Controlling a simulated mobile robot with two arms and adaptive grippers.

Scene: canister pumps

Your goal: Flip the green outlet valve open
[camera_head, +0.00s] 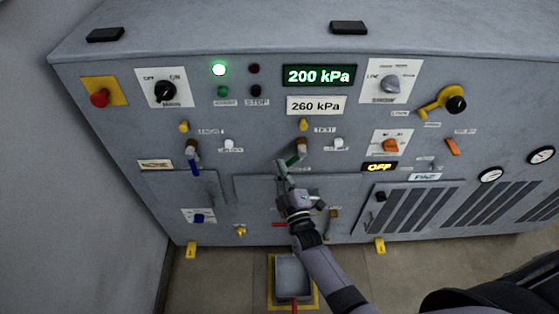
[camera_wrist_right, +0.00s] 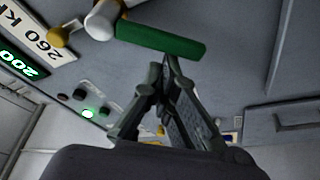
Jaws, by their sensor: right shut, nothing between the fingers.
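The green valve handle (camera_head: 294,160) slants down and left from its brass fitting (camera_head: 302,146) on the grey panel. In the right wrist view the green handle (camera_wrist_right: 162,40) is a flat bar, its upper-left end at a white and brass fitting (camera_wrist_right: 103,18). My right gripper (camera_head: 281,167) is at the handle's lower end, fingers shut with nothing between them. In the wrist view my gripper's fingertips (camera_wrist_right: 168,64) are just below the bar's lower edge; I cannot tell whether they touch it. My left gripper is not in view.
A blue handle (camera_head: 194,166) hangs down from a similar fitting to the left. The pressure display (camera_head: 318,75) reads 200 kPa, and a green lamp (camera_head: 218,69) is lit. A grey tray (camera_head: 291,273) with a red item lies on the floor below the panel.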

